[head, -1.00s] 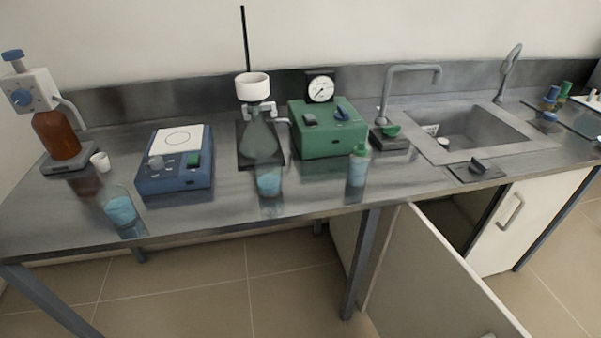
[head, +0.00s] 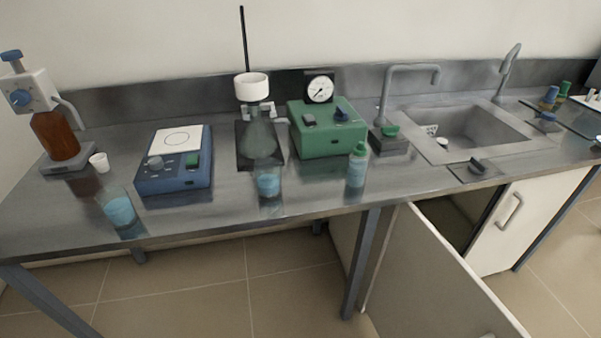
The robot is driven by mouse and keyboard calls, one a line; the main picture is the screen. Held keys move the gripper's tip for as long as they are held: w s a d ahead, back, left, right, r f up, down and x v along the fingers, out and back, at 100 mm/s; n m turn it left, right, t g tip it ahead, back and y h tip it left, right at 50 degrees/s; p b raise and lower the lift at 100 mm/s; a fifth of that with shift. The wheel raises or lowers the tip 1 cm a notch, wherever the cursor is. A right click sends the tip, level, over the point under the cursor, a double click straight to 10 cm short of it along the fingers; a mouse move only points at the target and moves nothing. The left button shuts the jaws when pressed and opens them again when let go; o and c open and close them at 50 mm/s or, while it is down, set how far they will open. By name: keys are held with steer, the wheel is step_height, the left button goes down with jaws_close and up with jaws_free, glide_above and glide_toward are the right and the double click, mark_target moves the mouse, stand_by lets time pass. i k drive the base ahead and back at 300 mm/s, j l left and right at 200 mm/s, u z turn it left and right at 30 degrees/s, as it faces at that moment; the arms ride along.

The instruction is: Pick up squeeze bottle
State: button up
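A small translucent bottle with a green cap and pale blue contents, which looks like the squeeze bottle (head: 356,171), stands upright near the front edge of the steel bench (head: 310,192). It is just in front of the right side of the green pump box and is fully visible. My gripper is not in view, so nothing shows around the bottle.
Glass vessels with blue liquid stand at the left (head: 120,211) and middle (head: 268,182). A filter flask (head: 259,137), green box (head: 330,141) and blue stirrer (head: 173,179) stand behind. The sink (head: 470,128) is right; an open cabinet door (head: 430,285) juts out below.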

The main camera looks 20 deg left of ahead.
mark_target(359, 160)
steer(key=i+j+u, duration=0.1)
steer(key=i+j, duration=0.2)
steer(key=j, duration=0.25)
steer(key=i+j+u, duration=0.1)
steer(key=i+j, duration=0.25)
steer(key=j, duration=0.2)
steer(key=i+j+u, duration=0.15)
steer(key=i+j, duration=0.15)
steer(key=j, duration=0.25)
